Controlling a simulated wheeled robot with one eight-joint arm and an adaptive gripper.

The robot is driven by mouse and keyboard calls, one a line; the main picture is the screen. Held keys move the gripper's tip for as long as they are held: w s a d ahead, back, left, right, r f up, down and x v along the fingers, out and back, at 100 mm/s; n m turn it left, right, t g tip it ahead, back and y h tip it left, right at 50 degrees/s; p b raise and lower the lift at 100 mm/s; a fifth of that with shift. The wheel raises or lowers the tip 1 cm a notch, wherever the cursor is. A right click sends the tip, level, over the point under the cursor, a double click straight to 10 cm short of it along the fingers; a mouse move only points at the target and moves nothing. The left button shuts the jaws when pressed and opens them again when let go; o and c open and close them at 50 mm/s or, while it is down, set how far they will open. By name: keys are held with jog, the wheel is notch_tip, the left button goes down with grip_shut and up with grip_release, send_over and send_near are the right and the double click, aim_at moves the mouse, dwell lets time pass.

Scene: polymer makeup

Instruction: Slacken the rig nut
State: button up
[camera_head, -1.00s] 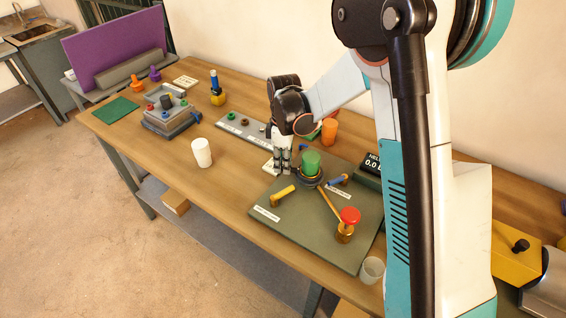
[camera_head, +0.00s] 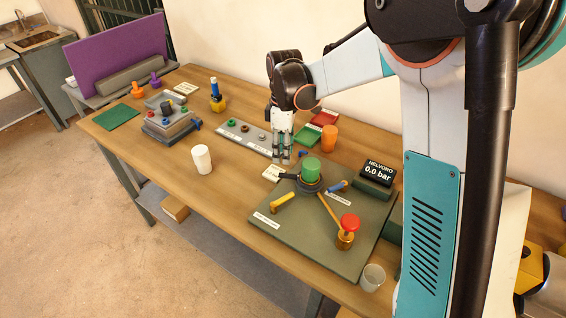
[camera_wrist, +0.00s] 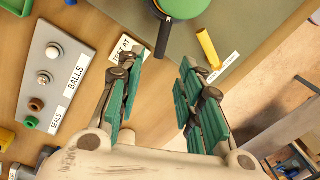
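The rig is a grey-green board (camera_head: 285,243) carrying a green cylinder (camera_head: 311,170) in a dark ring (camera_head: 309,186) with a short handle to the left. An orange pipe leads from it to a brass fitting (camera_head: 345,240) with a red knob (camera_head: 350,222). I cannot tell which part is the nut. My gripper (camera_head: 283,155) hangs above the table behind and left of the green cylinder, apart from it. In the wrist view my gripper (camera_wrist: 161,95) has its fingers apart with nothing between them. The green cylinder (camera_wrist: 180,5) and the handle (camera_wrist: 163,38) show at the top edge.
A yellow handle (camera_head: 282,202) and a blue handle (camera_head: 337,186) sit on the board. A pressure display (camera_head: 379,168) reads 0.0 bar. A tray of balls and seals (camera_head: 232,131) lies left of my gripper. A white cup (camera_head: 202,159) and a clear cup (camera_head: 372,277) stand nearby.

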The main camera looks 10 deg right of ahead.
jog(key=shift+w+r, duration=0.15)
jog(key=shift+r, duration=1.95)
jog(key=s+d+r+m+t, duration=0.45)
jog(key=s+r+m, duration=0.35)
jog(key=s, duration=0.5)
jog(key=s+d+m+t, duration=0.2)
jog(key=s+m, duration=0.3)
jog(key=s, duration=0.7)
jog(key=shift+d+f+m+t, duration=0.2)
jog(key=shift+d+m+t, duration=0.2)
jog(key=shift+t, duration=0.35)
